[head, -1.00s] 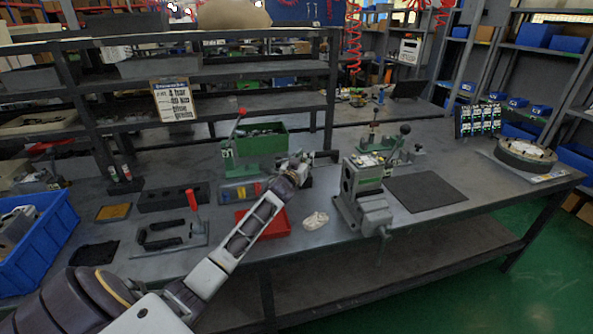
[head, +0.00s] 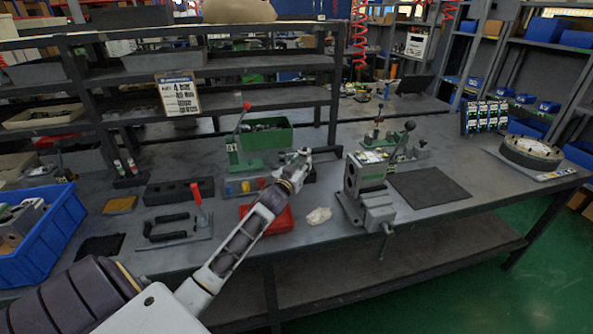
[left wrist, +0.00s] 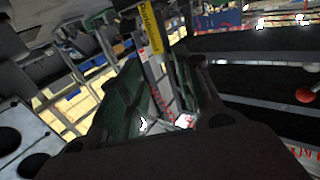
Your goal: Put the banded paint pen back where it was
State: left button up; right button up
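Two slim upright pens with pale and reddish parts, the left one (head: 118,167) and the right one (head: 132,166), stand in a small dark holder (head: 128,182) at the left of the bench in the head view. They are too small for me to tell which is banded. My left gripper (head: 303,158) is over the bench between the green bin and the vise, well right of the pens. Its fingertips are small and unclear. In the left wrist view, a small red-and-white patch (left wrist: 184,120) shows near the dark gripper parts; I cannot tell whether it is held. My right gripper is out of view.
A green bin (head: 279,140), a red tray (head: 282,222), a crumpled white cloth (head: 318,216) and a vise (head: 376,205) surround my left forearm. A blue crate (head: 45,243) stands at far left. A black mat (head: 430,190) lies clear at right.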

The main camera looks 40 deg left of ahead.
pick_arm(q)
jog(key=shift+v, duration=2.05)
